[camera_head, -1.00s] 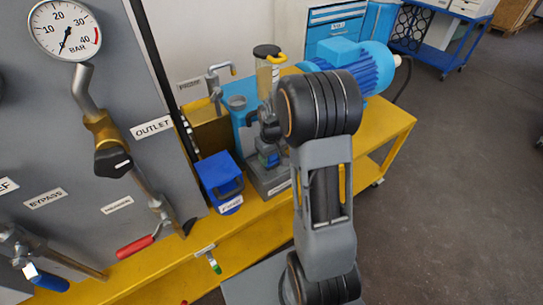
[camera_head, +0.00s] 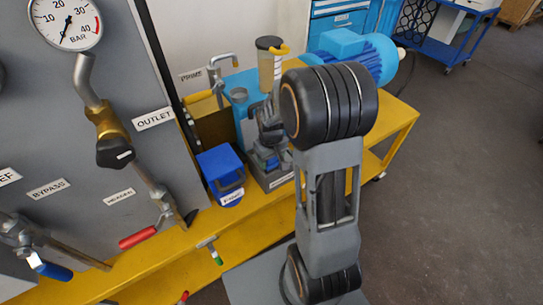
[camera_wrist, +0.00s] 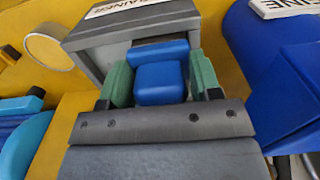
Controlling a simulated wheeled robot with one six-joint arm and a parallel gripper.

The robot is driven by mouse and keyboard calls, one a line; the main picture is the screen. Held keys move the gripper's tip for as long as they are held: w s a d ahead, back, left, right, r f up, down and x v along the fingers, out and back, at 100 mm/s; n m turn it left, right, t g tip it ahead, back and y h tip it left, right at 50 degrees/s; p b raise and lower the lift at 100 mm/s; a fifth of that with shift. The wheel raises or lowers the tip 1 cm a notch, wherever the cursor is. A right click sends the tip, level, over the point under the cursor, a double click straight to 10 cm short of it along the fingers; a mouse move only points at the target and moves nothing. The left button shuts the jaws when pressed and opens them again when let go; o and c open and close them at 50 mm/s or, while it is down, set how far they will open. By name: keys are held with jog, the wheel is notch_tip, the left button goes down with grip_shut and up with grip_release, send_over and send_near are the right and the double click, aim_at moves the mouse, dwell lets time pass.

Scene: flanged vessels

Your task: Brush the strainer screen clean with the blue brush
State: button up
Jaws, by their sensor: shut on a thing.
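My gripper (camera_wrist: 160,77) is shut on a blue block, the blue brush (camera_wrist: 160,84), held between its two green finger pads in the wrist view. The brush's far end reaches the open mouth of the grey strainer box (camera_wrist: 130,28), whose label is partly cut off. No bristles show, and the strainer screen itself is hidden. I cannot tell whether the brush touches it. In the head view the grey box (camera_head: 284,180) sits on the yellow bench, and my dark gripper (camera_head: 269,150) is low over it, partly hidden by my arm.
A blue bin (camera_head: 219,168) stands close left of the strainer box. A teal cylinder (camera_head: 240,112), a clear cup with a dark lid (camera_head: 270,62) and a blue motor (camera_head: 350,52) stand behind. The yellow bench (camera_head: 398,125) is clear at right. A grey valve panel (camera_head: 60,130) fills the left.

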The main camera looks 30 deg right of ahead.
jog(key=shift+d, duration=0.1)
jog(key=shift+w+d+f, duration=0.15)
jog(key=shift+d, duration=1.25)
jog(key=shift+d, duration=0.1)
jog(key=shift+w+d, duration=0.15)
jog(key=shift+d, duration=1.25)
jog(key=shift+s+a+f, duration=0.1)
jog(key=shift+s+a, duration=0.1)
jog(key=shift+a, duration=1.35)
